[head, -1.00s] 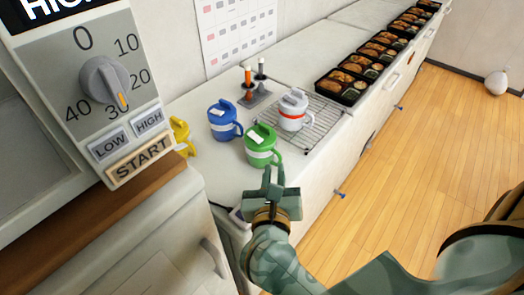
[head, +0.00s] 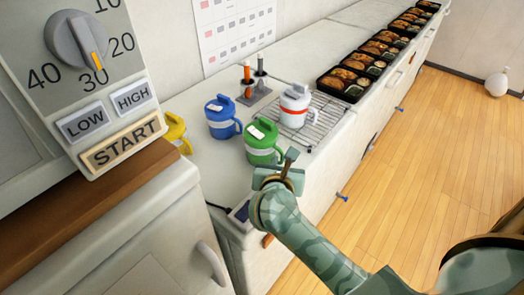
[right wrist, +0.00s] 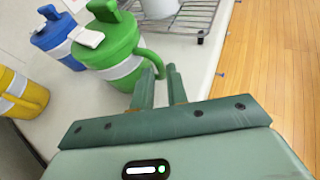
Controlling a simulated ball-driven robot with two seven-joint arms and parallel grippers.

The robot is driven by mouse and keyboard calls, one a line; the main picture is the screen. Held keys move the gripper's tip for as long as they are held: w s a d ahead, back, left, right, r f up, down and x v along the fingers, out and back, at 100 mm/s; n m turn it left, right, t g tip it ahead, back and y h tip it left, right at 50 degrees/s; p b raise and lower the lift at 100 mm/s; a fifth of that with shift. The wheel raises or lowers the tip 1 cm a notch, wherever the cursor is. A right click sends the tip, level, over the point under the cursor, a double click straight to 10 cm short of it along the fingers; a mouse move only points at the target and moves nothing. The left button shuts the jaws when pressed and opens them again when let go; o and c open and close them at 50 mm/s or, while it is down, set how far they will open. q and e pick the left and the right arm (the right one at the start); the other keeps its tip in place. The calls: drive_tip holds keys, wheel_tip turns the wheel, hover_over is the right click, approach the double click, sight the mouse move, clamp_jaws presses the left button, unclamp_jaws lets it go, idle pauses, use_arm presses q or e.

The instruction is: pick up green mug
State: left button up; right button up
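The green mug (head: 265,143), with a lid, a white band and a side handle, stands upright on the white counter (head: 205,172) near its front edge. My right gripper (head: 277,162) is just in front of it, on its handle side. In the right wrist view the green mug (right wrist: 118,58) is ahead and to the left, and its handle reaches the fingertips of my right gripper (right wrist: 160,70). The two fingers are apart, with the handle's end at the gap between them. Whether they touch it cannot be told. My left gripper is not in view.
A blue mug (head: 223,120) stands close to the left, a yellow mug (head: 175,133) farther left. A white mug (head: 295,103) stands on a wire rack (head: 325,118) behind. A grey holder (head: 253,92) and several bento trays (head: 343,83) are farther back.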

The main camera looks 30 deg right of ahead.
sight(282, 159)
drive_tip(key=b+x, duration=0.1)
drive_tip(key=x, duration=0.2)
drive_tip(key=shift+w+d+f, duration=0.15)
drive_tip(key=shift+w+f, duration=0.1)
drive_tip(key=shift+r, duration=0.15)
clamp_jaws()
drive_tip(key=shift+r, duration=0.1)
